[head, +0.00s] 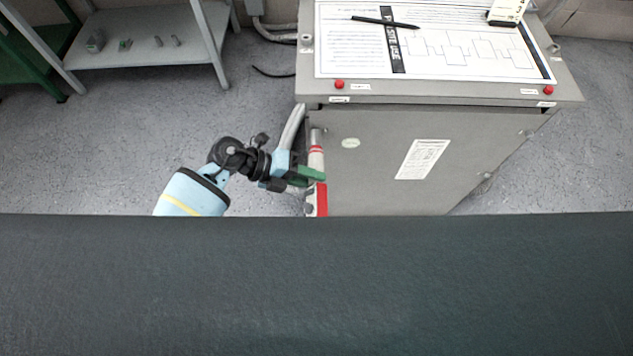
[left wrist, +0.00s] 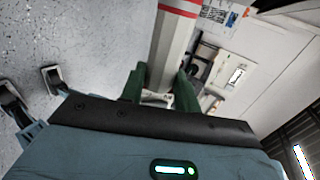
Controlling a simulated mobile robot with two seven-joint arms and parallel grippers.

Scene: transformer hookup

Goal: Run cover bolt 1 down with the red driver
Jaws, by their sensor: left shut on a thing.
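My left gripper (head: 312,177) is at the left edge of the grey cabinet's front cover (head: 385,185). Its green fingers are shut on the driver, which has a red lower part (head: 321,200) and a pale grey barrel with red bands (head: 316,155). The driver's far end lies over the cover's upper left corner; whether it touches a bolt there cannot be told. In the left wrist view the grey barrel (left wrist: 172,55) runs up between the green fingers (left wrist: 158,90), with a red band near the top. Small bolts show on the cover's right side (head: 527,133). My right gripper is not in view.
The cabinet top holds a printed sheet (head: 450,50), a black pen (head: 385,22) and two red knobs (head: 339,84). A grey shelf (head: 150,50) with small parts stands at the back left. Cables lie behind the cabinet. A dark surface fills the foreground.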

